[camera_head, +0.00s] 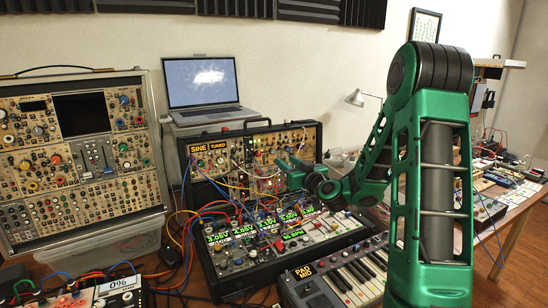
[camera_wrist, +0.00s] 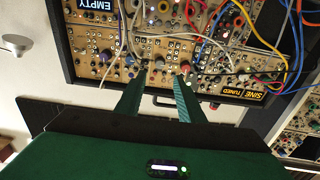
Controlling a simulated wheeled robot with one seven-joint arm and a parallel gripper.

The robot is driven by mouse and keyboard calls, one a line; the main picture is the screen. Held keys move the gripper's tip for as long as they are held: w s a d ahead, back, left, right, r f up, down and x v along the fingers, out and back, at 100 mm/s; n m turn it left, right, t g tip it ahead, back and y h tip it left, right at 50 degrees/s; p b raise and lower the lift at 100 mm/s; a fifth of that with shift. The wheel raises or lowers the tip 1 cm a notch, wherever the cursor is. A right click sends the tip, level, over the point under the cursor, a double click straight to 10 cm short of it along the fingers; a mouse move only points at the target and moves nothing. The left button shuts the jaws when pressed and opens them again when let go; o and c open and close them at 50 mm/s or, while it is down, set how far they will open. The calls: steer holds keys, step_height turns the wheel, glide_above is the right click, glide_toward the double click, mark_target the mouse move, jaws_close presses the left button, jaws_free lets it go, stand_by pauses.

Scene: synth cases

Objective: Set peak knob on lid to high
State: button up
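The lid (camera_head: 228,141) of the black synth case stands upright at the back, packed with modules, knobs and patch cables. In the wrist view the lid panel (camera_wrist: 205,84) fills the upper part, appearing upside down. My gripper (camera_head: 287,163) is in front of the lid's right half. In the wrist view my gripper (camera_wrist: 159,77) has its two green fingers apart and nothing between them that I can see held. The knob labels are too small to read, so I cannot tell which is the peak knob.
Several cables (camera_head: 195,215) hang across the lid and lower panel. A keyboard (camera_head: 345,283) sits in front, a laptop (camera_head: 203,85) behind. A large modular case (camera_head: 80,150) stands left. In the wrist view a white cable (camera_wrist: 110,55) runs close to the left finger.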

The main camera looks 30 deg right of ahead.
mark_target(274, 152)
steer(key=w, duration=0.9)
steer(key=shift+w, duration=0.15)
jaws_close()
